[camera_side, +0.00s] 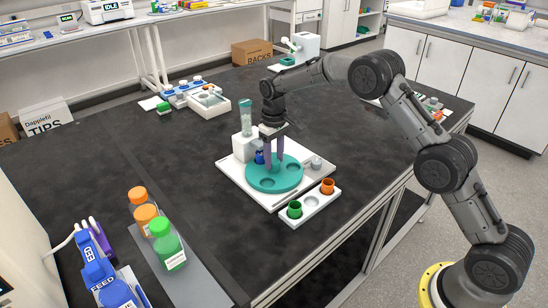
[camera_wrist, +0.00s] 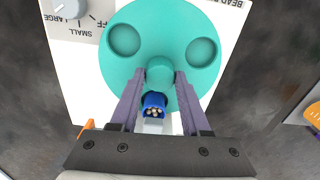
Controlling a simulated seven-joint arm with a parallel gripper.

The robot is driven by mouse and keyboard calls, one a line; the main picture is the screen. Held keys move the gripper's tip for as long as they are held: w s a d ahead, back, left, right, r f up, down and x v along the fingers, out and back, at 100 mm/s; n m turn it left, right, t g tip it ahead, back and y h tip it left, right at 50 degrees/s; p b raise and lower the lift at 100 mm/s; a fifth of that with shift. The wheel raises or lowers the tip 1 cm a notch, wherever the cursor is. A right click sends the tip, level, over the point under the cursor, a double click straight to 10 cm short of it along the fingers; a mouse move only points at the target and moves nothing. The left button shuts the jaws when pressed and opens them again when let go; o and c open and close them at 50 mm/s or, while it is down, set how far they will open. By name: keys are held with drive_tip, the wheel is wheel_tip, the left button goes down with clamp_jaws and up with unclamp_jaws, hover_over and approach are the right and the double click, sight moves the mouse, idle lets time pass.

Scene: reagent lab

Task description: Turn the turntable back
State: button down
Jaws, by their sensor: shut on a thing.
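The turntable (camera_side: 268,184) is a teal disc on a white base plate (camera_side: 234,173), with round wells and a raised hub in the middle. In the wrist view the turntable (camera_wrist: 124,68) shows two empty wells on its far side. My gripper (camera_side: 274,163) points straight down over the disc. In the wrist view its purple fingers (camera_wrist: 162,76) are shut on the turntable's hub (camera_wrist: 160,70), one on each side. A blue cup (camera_wrist: 154,103) holding small pale and brown beads stands at the disc's near edge; it also shows in the side view (camera_side: 259,157), next to the dispenser (camera_side: 243,147).
The dispenser's clear hopper (camera_side: 246,118) rises close to my gripper. A grey dial (camera_wrist: 70,8) sits on the plate. A white rack (camera_side: 313,203) in front holds a green cup (camera_side: 294,209) and an orange cup (camera_side: 327,186). Bottles (camera_side: 166,243) stand at left; the bench between is clear.

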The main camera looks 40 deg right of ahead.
drive_tip(key=shift+n, duration=0.5)
drive_tip(key=shift+r+n, duration=0.1)
drive_tip(key=shift+n, duration=11.3)
drive_tip(key=shift+c, duration=1.9)
unclamp_jaws()
